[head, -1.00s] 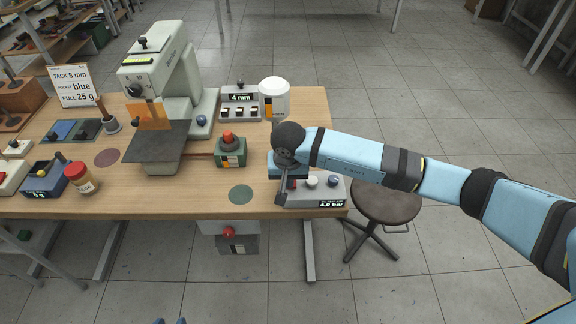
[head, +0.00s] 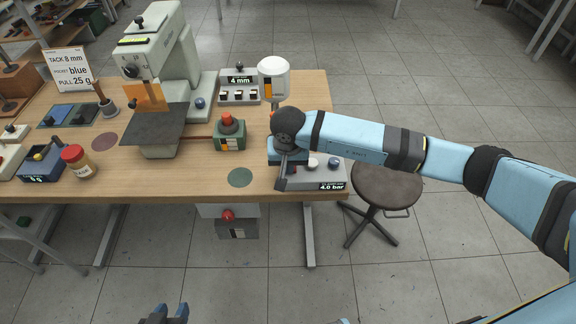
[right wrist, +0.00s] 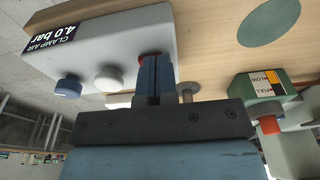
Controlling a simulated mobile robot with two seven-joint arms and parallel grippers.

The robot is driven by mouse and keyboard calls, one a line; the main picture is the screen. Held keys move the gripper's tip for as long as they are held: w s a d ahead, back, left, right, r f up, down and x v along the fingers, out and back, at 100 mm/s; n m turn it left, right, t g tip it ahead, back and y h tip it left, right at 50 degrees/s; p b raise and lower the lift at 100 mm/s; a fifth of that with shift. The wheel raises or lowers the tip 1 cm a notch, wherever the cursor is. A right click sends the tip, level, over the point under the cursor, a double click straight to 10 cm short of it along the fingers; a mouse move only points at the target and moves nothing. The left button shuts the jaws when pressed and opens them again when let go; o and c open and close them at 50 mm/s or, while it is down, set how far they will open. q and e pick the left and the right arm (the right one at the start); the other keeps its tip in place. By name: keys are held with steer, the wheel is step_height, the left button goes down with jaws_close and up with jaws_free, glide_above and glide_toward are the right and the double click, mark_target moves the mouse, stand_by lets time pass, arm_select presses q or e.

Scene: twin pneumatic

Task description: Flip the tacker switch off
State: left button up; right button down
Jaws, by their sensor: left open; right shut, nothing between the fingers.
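The tacker (head: 180,65) is the pale green machine at the back left of the table, with a black knob on top. A grey box with a red button (head: 227,215) hangs under the table's front edge. I cannot tell which control is the tacker switch. My right gripper (head: 283,180) is shut and empty at the left end of the grey clamp air box (head: 325,183). In the right wrist view its fingers (right wrist: 157,62) partly cover a red button (right wrist: 146,58) on that box; contact is unclear. My left gripper (head: 165,312) is open and empty at the bottom edge, before the table.
A green box with a red button (head: 229,124) stands mid-table. A grey "4 mm" box (head: 240,90) and a white-topped canister (head: 273,80) stand behind. A jar (head: 80,163) is at left. A stool (head: 386,185) stands right of the table.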

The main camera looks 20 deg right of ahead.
steer(key=shift+w+d+r, duration=0.15)
steer(key=shift+w+r, duration=0.05)
steer(key=shift+w, duration=0.3)
arm_select(q)
steer(key=shift+a+f, duration=0.2)
steer(key=shift+f, duration=0.15)
arm_select(e)
steer(key=shift+r, duration=0.1)
step_height(320, 180, up, 5)
steer(key=shift+w+f+p, duration=0.15)
steer(key=shift+p, duration=0.5)
arm_select(q)
steer(key=shift+s+r+b, duration=0.4)
steer(key=shift+s, duration=0.1)
arm_select(e)
steer(key=s+a+r, duration=0.1)
steer(key=s+r, duration=0.3)
steer(key=r, duration=0.4)
steer(key=shift+s+a, duration=0.15)
steer(key=shift+s, duration=0.2)
